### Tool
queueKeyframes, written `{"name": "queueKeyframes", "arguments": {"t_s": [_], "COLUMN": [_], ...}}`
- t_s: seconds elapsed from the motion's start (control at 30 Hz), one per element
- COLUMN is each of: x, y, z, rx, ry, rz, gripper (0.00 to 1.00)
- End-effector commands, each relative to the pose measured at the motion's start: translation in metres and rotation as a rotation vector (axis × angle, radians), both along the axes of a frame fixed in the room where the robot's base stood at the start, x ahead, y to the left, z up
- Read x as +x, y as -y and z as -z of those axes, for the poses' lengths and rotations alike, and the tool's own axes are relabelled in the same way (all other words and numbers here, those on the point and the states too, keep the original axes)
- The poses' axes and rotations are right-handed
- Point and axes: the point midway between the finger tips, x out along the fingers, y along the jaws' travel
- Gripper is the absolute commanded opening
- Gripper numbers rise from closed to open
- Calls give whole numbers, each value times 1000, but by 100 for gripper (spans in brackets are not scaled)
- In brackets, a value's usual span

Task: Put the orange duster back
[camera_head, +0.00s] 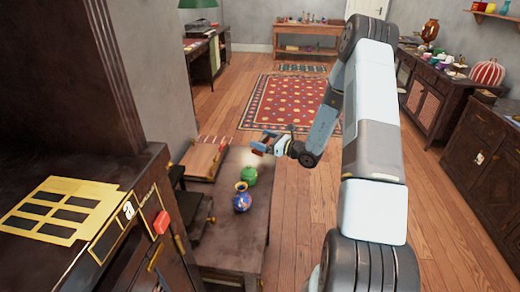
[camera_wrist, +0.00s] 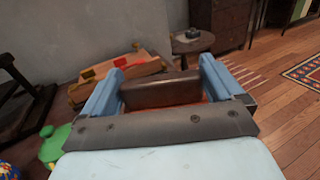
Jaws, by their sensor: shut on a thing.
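My gripper (camera_head: 264,143) is held out above the far end of the dark table (camera_head: 237,240). In the wrist view its two blue fingers (camera_wrist: 160,88) are shut on a brown block with an orange lower edge (camera_wrist: 163,92), which appears to be the orange duster. Its underside is mostly hidden by the gripper. In the head view the held piece is small and reddish brown. A wooden tray or board (camera_head: 203,158) lies at the table's far left, apart from my gripper; the wrist view shows it with red and yellow pieces (camera_wrist: 118,82).
A green vase (camera_head: 249,175) and a blue patterned vase (camera_head: 241,200) stand on the table, nearer than my gripper. A dark cabinet (camera_head: 50,262) with yellow panels is at left. A small round table (camera_wrist: 193,42) stands beyond. The wooden floor (camera_head: 300,210) to the right is clear.

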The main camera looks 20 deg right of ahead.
Motion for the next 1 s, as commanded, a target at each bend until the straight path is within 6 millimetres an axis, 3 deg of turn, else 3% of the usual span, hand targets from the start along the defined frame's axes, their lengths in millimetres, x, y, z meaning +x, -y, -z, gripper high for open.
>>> {"name": "queueKeyframes", "arguments": {"t_s": [0.2,0.37,0.63,1.0], "x": [16,21,23,23], "y": [0,-1,-1,-2], "z": [20,25,55,59], "rx": [1,1,1,1], "ry": [1,1,-1,1], "rz": [0,-1,-1,-2], "gripper": [66,66,66,66]}}
